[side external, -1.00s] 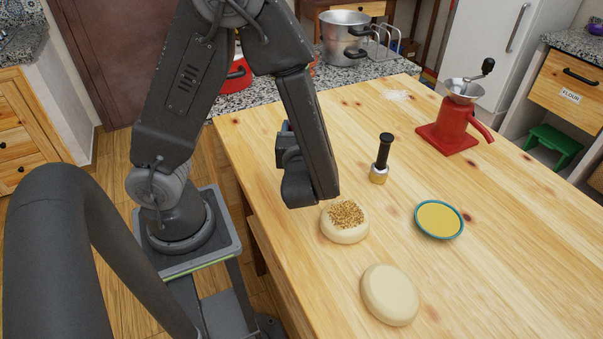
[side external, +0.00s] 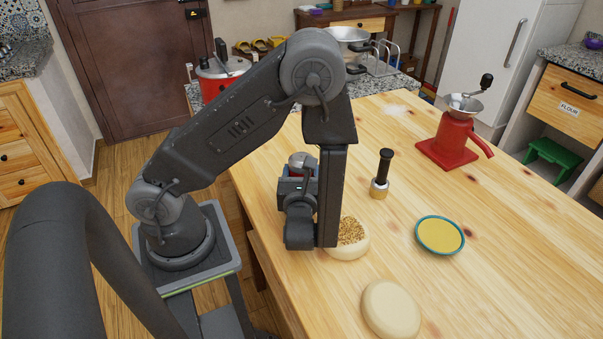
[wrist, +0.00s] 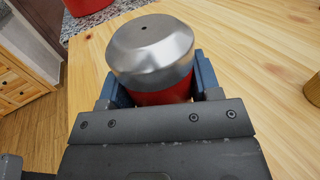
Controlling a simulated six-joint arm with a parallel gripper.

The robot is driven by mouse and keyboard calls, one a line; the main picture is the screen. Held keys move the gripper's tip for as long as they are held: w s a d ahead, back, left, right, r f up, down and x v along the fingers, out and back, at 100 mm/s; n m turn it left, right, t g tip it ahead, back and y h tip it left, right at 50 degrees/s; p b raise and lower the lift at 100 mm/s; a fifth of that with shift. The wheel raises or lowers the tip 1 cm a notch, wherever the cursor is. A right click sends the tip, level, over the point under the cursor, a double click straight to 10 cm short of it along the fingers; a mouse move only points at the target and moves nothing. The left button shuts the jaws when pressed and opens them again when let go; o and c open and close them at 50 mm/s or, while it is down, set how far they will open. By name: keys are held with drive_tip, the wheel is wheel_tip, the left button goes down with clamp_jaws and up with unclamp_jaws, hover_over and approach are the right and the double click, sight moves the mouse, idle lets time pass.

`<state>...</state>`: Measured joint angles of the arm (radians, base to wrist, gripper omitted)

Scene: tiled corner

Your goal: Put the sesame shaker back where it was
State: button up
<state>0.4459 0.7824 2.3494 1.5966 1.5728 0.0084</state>
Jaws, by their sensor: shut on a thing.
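The sesame shaker (wrist: 152,52) has a silver domed cap with a small dark hole and a red body. In the wrist view it stands between the blue jaws of my gripper (wrist: 158,88), which is shut on it. In the side view the shaker's cap (side external: 301,159) shows above my gripper (side external: 297,186), near the table's left edge. The shaker looks about upright; its lower part is hidden, and I cannot tell whether it touches the table. A dough round with seeds on top (side external: 352,243) is just right of my gripper, partly hidden by my arm.
A plain dough round (side external: 391,308) lies at the front. A blue-rimmed bowl of yellow contents (side external: 440,235), a black-handled stamp (side external: 381,175) and a red grinder (side external: 455,140) stand to the right. Bare table (side external: 325,120) lies behind my gripper. A red pot (side external: 213,82) is on the back counter.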

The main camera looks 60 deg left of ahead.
drive_tip(key=shift+f, duration=0.1)
drive_tip(key=o, duration=1)
